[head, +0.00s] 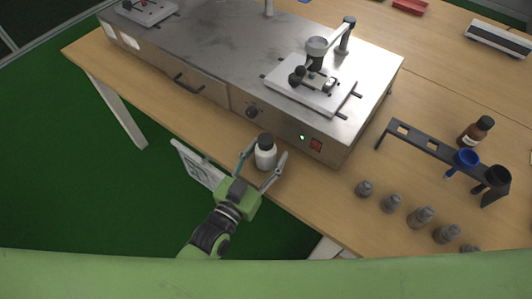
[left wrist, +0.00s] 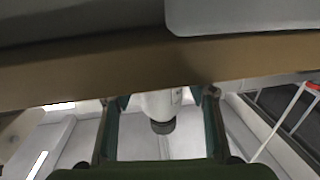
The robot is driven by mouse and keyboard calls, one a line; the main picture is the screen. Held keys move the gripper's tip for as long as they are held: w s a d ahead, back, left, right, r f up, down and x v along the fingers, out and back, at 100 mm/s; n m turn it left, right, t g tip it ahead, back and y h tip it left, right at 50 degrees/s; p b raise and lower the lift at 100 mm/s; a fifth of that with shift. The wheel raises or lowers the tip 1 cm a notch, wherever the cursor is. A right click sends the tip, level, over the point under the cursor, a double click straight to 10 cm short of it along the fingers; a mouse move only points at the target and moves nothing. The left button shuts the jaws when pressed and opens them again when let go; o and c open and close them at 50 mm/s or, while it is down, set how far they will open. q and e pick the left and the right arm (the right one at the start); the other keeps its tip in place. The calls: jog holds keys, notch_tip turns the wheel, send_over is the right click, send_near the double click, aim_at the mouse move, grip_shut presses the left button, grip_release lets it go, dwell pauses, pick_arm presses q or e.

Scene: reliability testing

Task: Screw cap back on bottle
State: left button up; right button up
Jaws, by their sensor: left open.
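A white bottle (head: 265,159) stands upright on the wooden table near its front edge. A black cap (head: 265,140) sits on top of it; how tightly it is seated I cannot tell. My left gripper (head: 262,164) is open, with one finger on each side of the bottle. In the left wrist view, the white bottle (left wrist: 160,103) and its dark cap (left wrist: 162,127) appear upside down between the spread fingers of my left gripper (left wrist: 164,98), with gaps on both sides. My right gripper is in neither view.
A metal machine (head: 210,45) stands right behind the bottle, with a red switch (head: 316,145) on its front. Several small grey bottles (head: 391,203) stand to the right.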

pick_arm(q)
jog(key=p+v, duration=0.3)
jog(key=v, duration=0.9)
jog(key=shift+r, duration=0.1)
